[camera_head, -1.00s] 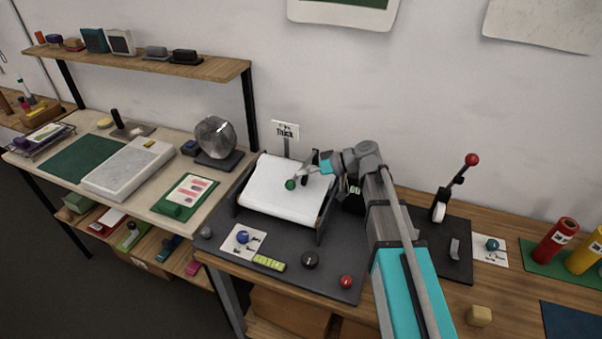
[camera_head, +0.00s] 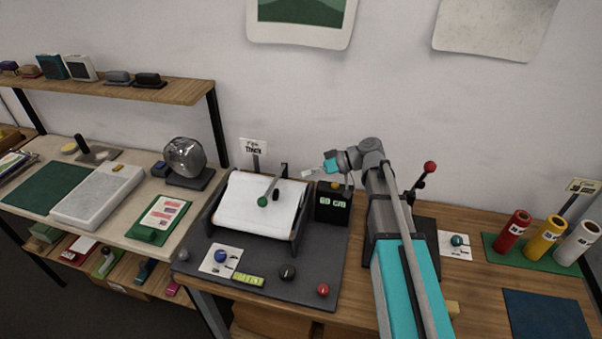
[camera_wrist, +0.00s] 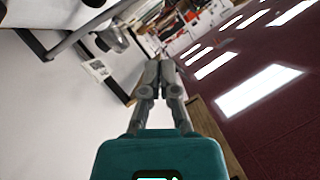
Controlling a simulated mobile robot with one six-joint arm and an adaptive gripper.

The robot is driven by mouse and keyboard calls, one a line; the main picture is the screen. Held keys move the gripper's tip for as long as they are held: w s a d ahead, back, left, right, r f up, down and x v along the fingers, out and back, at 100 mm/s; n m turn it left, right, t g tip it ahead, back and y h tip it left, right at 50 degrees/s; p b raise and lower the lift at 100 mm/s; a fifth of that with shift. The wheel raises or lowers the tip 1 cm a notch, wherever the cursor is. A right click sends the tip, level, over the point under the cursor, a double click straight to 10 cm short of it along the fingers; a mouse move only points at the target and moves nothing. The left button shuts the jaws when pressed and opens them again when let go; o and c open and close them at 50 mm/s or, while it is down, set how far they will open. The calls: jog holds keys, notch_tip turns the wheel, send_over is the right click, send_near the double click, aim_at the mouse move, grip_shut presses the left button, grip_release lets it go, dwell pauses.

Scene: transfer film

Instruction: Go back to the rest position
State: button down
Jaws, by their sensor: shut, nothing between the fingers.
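My gripper (camera_head: 316,170) is at the end of my arm, raised in the air above the back of the dark mat. In the wrist view my gripper (camera_wrist: 159,64) has its fingers together with nothing between them. It is apart from the machine with the white sheet (camera_head: 250,208), which lies to its lower left. A lever with a green knob (camera_head: 263,201) reaches over that sheet. A black box with a green display (camera_head: 333,204) stands below my gripper.
A lever with a red knob (camera_head: 430,167) stands right of my arm. Red (camera_head: 513,232), yellow (camera_head: 546,236) and white (camera_head: 577,243) rolls stand at the right. A glass globe (camera_head: 185,157) is on the left bench. The air left of my gripper is clear.

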jog(key=shift+d+f, duration=0.1)
dwell(0.5)
jog(key=s+d+f+m+h+b, duration=0.1)
jog(key=s+d+f+m+h, duration=0.4)
jog(key=d, duration=0.4)
jog(key=s+d+f+m+t+h+b, duration=0.1)
jog(key=s+d+f+m+h+b, duration=0.1)
jog(key=s+d+f+m+h, duration=0.4)
jog(key=s+d+f+h, duration=0.2)
jog(key=s+d+f, duration=0.1)
jog(key=d, duration=0.1)
jog(key=shift+s+f+m+h, duration=0.2)
jog(key=shift+m+h, duration=0.1)
